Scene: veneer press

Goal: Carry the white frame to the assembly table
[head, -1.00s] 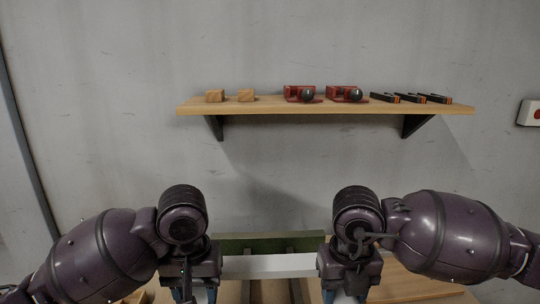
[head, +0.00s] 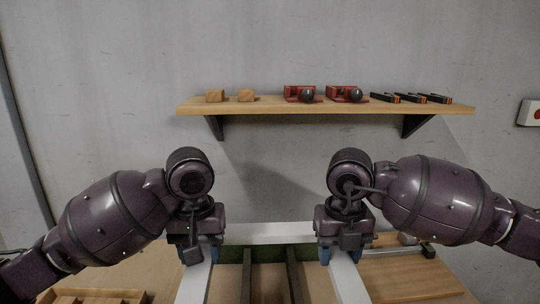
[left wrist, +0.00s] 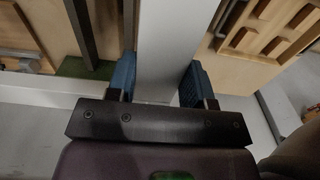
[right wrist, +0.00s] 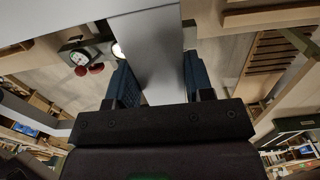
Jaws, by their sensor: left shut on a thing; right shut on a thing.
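The white frame (head: 268,233) shows its far bar and two side bars in the head view; its near end is cut off by the picture's lower edge. My left gripper (head: 203,253) is shut on the left side bar, near the far corner. My right gripper (head: 339,255) is shut on the right side bar in the same way. In the left wrist view the white bar (left wrist: 165,50) runs between the blue fingers. In the right wrist view the bar (right wrist: 150,50) sits between the blue fingers too. I cannot tell which surface is the assembly table.
Below the frame are a green strip (head: 270,254), dark rails (head: 293,272) and a wooden top (head: 415,280). A slotted wooden tray (head: 95,297) lies at lower left. A metal rod (head: 405,251) lies at right. A wall shelf (head: 325,108) holds blocks, red tools and clamps.

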